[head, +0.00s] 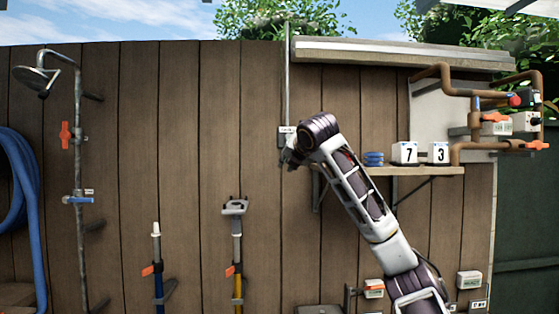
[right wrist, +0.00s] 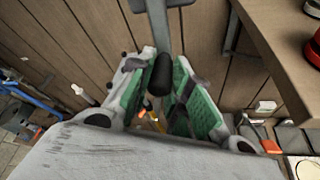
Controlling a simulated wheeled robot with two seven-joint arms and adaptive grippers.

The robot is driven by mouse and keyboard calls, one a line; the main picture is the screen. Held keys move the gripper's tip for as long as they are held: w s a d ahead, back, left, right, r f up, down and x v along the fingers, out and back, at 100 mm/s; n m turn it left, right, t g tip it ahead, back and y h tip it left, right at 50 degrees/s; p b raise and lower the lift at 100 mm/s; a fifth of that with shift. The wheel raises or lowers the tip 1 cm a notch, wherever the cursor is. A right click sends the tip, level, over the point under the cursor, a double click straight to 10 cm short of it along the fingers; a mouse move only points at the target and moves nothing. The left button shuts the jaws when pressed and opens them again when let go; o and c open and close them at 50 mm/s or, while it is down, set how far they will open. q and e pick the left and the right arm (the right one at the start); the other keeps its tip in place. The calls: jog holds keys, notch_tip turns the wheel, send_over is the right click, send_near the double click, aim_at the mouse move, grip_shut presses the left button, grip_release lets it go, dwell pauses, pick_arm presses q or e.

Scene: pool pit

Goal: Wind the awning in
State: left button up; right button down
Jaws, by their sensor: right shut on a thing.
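The awning (head: 400,54) is a long pale housing along the top of the wooden fence on the right. A thin grey rod (head: 287,80) runs down at its left end to a small box with a label (head: 285,130). My right gripper (head: 291,160) is just below that box, small and partly hidden by its own wrist. In the right wrist view, its green-padded fingers (right wrist: 162,98) are shut on a dark crank handle (right wrist: 162,74). A grey crank arm (right wrist: 158,28) comes down to the handle from the top. My left gripper is not in view.
A wooden shelf (head: 440,171) with number blocks (head: 405,153) and blue discs (head: 374,158) is right of my gripper. Copper pipes (head: 433,71) with valves are farther right. Two poles (head: 238,255) and a shower pipe (head: 80,150) stand left. Bare fence lies between.

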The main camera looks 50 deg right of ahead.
jog(key=shift+f, duration=0.1)
dwell(0.3)
jog(key=c, duration=1.3)
grip_release()
jog(key=shift+d, duration=0.1)
jog(key=shift+s, duration=0.1)
jog(key=v, duration=1.2)
